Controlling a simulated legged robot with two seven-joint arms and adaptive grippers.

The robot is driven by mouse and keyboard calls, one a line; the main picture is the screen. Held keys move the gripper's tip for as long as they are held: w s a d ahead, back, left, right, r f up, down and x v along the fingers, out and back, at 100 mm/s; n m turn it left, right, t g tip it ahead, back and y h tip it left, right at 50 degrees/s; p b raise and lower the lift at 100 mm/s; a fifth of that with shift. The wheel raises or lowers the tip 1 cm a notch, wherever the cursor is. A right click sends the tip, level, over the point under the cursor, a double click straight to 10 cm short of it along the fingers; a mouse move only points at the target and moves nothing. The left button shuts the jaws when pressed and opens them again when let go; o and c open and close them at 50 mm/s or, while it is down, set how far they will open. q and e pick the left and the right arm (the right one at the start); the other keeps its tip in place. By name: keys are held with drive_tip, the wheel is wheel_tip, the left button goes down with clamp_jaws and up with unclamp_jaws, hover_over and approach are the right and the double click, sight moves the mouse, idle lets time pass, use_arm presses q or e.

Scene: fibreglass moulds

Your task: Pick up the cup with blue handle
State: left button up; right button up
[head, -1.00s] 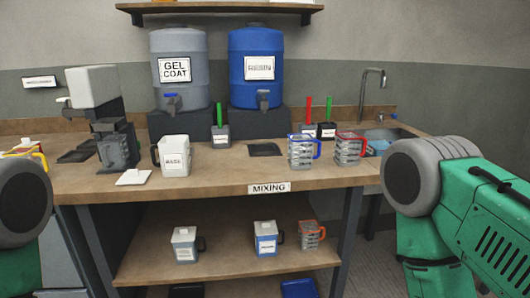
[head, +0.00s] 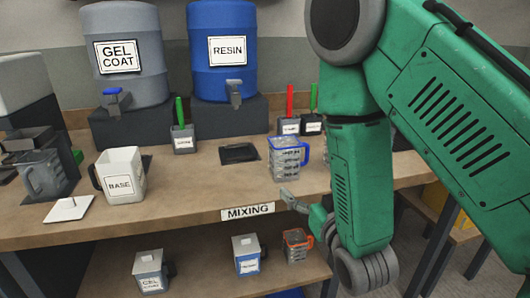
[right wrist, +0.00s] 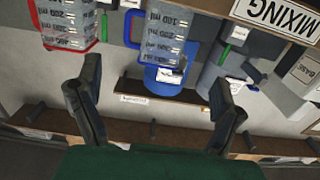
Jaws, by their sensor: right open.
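The cup with blue handle (head: 284,160) is a clear measuring cup standing upright near the front of the mixing table, its handle to the right. In the right wrist view this cup (right wrist: 163,38) is at the top centre, upside down, beyond and between the fingers. My right gripper (head: 293,201) is in front of the table edge, below and apart from the cup. In the right wrist view it (right wrist: 156,85) is open, with nothing between its fingers. My left gripper is out of view.
A red-handled measuring cup (right wrist: 63,22) stands beside it, hidden behind my right arm in the head view. A white base jug (head: 124,176) is left on the table (head: 190,205). An orange-handled cup (head: 297,246) and two containers stand on the lower shelf.

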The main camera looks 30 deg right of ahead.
sight(289, 161)
drive_tip(key=b+x, duration=0.4)
drive_tip(key=x, duration=0.1)
drive_tip(key=r+b+x, duration=0.1)
drive_tip(key=b+x, duration=0.1)
drive_tip(key=x, duration=0.2)
drive_tip(key=b+x, duration=0.1)
drive_tip(key=x, duration=0.3)
drive_tip(key=shift+w+a+r, duration=0.1)
drive_tip(key=shift+w+a, duration=0.15)
drive_tip(key=shift+a, duration=0.1)
drive_tip(key=shift+w+d, duration=0.1)
drive_tip(key=shift+w, duration=0.05)
drive_tip(key=shift+d, duration=0.15)
drive_tip(key=c, duration=1.3)
